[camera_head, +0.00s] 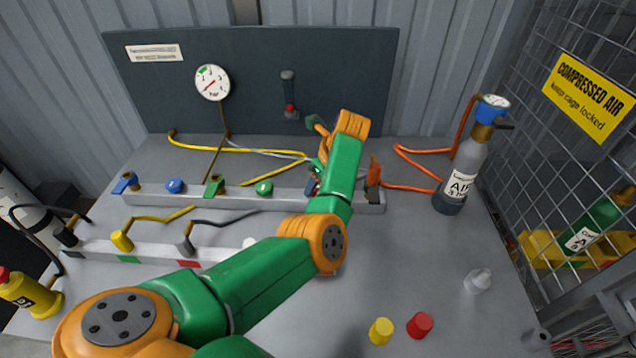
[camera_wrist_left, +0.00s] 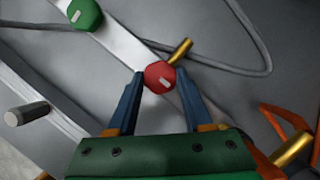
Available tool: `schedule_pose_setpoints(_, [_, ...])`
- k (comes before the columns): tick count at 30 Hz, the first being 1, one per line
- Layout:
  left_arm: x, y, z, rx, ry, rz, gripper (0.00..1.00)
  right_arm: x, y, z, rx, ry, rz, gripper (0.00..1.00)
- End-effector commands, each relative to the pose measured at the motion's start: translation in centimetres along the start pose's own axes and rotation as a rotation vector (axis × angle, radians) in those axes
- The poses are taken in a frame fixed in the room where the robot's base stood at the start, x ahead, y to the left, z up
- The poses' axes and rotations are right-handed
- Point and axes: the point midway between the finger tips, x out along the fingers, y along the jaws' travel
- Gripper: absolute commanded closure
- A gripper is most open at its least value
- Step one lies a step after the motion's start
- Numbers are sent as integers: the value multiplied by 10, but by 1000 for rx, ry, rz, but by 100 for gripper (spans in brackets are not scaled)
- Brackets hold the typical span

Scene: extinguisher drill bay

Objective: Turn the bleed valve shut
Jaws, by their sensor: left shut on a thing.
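In the head view my left gripper (camera_head: 316,182) is at the right part of the back bar, and my own arm hides most of the red knob. My right gripper is not in view.
The back bar also bears a green round knob (camera_head: 264,188), a blue knob (camera_head: 174,186) and lever valves. An orange lever valve (camera_head: 374,172) stands close right of my gripper. A grey air cylinder (camera_head: 461,172) stands further right. Yellow (camera_head: 381,331) and red (camera_head: 420,325) caps lie in front.

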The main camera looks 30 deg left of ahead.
Motion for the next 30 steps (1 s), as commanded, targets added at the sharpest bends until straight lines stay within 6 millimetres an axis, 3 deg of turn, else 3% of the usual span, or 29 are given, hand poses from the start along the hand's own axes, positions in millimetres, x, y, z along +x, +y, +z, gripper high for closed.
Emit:
schedule_pose_setpoints(11, [-2,1,1,125,0,-54,100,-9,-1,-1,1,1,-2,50])
schedule_pose_setpoints(30, [0,4,3,669,-3,-282,100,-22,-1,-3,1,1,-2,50])
